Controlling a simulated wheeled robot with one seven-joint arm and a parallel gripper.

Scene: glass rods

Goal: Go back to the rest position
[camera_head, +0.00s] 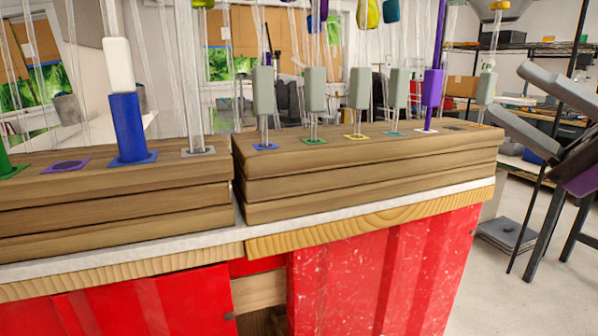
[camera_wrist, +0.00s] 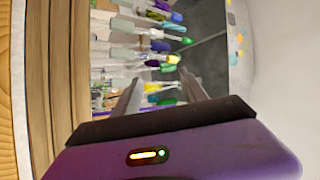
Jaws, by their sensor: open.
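My gripper (camera_head: 508,91) is at the right edge of the head view, its two grey fingers apart and pointing up and left toward the wooden rack. Nothing shows between the fingers. In the wrist view my gripper (camera_wrist: 161,77) also shows open, above its purple body. The right wooden rack (camera_head: 350,172) holds upright glass rods with grey-green blocks (camera_head: 263,90) and a purple block (camera_head: 432,88) on them. The left wooden rack (camera_head: 110,200) has a blue block (camera_head: 126,122) with a white block (camera_head: 118,64) on top. My gripper is apart from the racks.
The racks stand on a white-topped bench with a red front (camera_head: 380,275). The tall rods rise above the racks, and several coloured pieces hang higher up. A metal shelf (camera_head: 545,50) stands behind at the right. Pale floor (camera_head: 510,300) is open at the lower right.

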